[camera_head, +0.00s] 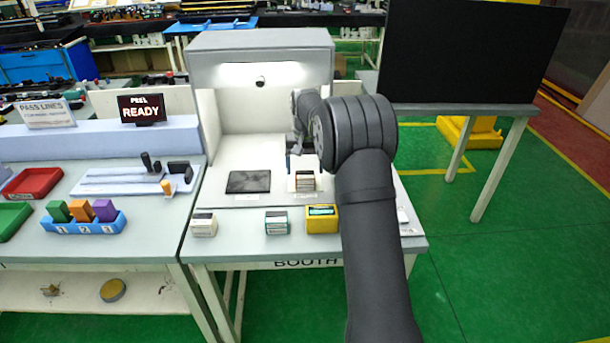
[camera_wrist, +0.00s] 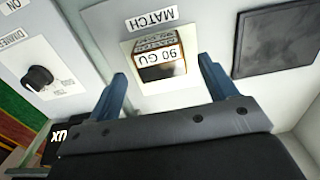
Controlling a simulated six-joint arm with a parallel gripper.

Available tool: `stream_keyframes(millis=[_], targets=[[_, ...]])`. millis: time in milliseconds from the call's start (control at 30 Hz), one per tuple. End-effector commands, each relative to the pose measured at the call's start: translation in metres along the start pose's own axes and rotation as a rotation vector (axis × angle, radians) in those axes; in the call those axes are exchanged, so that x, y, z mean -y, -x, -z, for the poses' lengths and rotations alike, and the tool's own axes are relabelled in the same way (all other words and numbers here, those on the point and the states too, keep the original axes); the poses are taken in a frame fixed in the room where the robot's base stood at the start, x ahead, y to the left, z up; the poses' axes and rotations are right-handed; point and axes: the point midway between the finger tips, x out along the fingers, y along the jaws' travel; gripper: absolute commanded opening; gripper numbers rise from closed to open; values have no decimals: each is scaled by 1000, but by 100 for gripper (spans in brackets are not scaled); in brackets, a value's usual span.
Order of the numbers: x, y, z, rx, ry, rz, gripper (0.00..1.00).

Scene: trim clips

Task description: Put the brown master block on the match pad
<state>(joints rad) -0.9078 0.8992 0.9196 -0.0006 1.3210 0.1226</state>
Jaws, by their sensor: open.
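The brown block (camera_wrist: 158,68) sits on the pale match pad (camera_wrist: 183,77) beside the MATCH label (camera_wrist: 150,20). Its face has a white label reading "90 GU". In the head view the block (camera_head: 305,183) is on the booth table, right of the black square. My gripper (camera_wrist: 161,68) is open, with one finger on each side of the block in the wrist view and gaps visible between them. I cannot tell how high the fingers are above the pad. In the head view my arm hides most of the gripper.
The black square panel (camera_head: 248,181) lies left of the block. A pale block (camera_head: 203,223), a green-and-white block (camera_head: 277,222) and a yellow holder (camera_head: 322,226) stand along the booth's front edge. A dimmer knob (camera_wrist: 38,78) is nearby. Booth walls enclose the back and sides.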

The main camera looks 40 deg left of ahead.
Motion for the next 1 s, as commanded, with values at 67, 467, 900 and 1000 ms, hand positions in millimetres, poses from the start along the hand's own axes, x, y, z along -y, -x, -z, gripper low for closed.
stream_keyframes(millis=[67, 467, 900, 1000], targets=[[0, 20, 1, -5, 0, 1, 78], [0, 79, 0, 0, 0, 0, 78], [0, 81, 0, 1, 0, 0, 78], [0, 74, 0, 1, 0, 0, 78]])
